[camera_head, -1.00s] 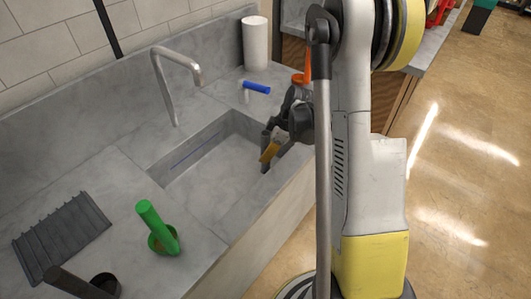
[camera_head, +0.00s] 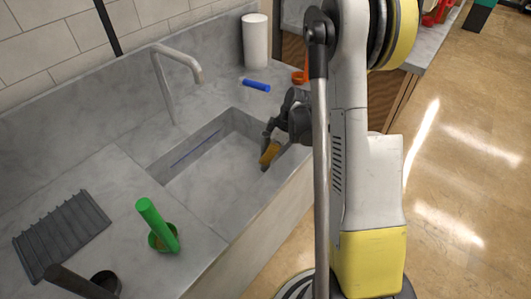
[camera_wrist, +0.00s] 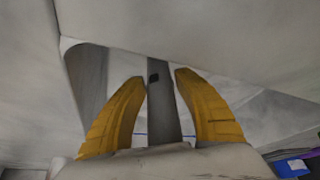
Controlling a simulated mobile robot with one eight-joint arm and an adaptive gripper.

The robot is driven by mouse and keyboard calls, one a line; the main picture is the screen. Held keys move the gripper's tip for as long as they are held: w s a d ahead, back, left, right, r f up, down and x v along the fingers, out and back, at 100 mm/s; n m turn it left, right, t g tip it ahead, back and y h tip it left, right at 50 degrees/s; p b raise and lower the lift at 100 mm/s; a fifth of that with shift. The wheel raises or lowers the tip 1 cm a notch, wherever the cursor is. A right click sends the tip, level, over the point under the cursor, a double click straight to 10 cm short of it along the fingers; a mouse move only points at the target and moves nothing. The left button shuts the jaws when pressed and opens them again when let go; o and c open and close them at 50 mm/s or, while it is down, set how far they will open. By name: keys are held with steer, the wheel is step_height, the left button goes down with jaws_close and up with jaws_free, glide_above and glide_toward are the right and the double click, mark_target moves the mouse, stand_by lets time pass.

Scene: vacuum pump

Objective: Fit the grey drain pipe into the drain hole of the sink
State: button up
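My gripper (camera_head: 266,160) is low at the right end of the grey sink (camera_head: 205,185). In the wrist view its two yellow fingers (camera_wrist: 160,76) curve inward with their tips apart. A dark grey bar (camera_wrist: 161,105) with a small black square mark shows in the gap between them. It may be the grey drain pipe, but I cannot tell whether the fingers touch it. No drain pipe can be made out in the head view, where my arm and gripper cover that end of the basin. The drain hole is not clearly visible.
A grey faucet (camera_head: 163,85) rises behind the basin. A green-handled item (camera_head: 157,225), a ribbed grey rack (camera_head: 62,233) and a dark cup (camera_head: 106,281) are at the left front.

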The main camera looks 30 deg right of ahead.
steer(key=shift+o, duration=0.4)
steer(key=v, duration=1.2)
steer(key=shift+a, duration=0.15)
steer(key=s+a+r+m+t+h, duration=0.1)
steer(key=s+a+r+m+t, duration=0.1)
steer(key=s+a+r+m, duration=0.3)
steer(key=s+a+r+m+t+h, duration=0.2)
steer(key=s+a+r+m, duration=0.3)
steer(key=a, duration=0.9)
steer(key=s+r, duration=0.2)
steer(key=s, duration=0.2)
steer(key=shift+s+r+h, duration=0.2)
steer(key=shift+s+h, duration=0.1)
steer(key=shift+s, duration=0.1)
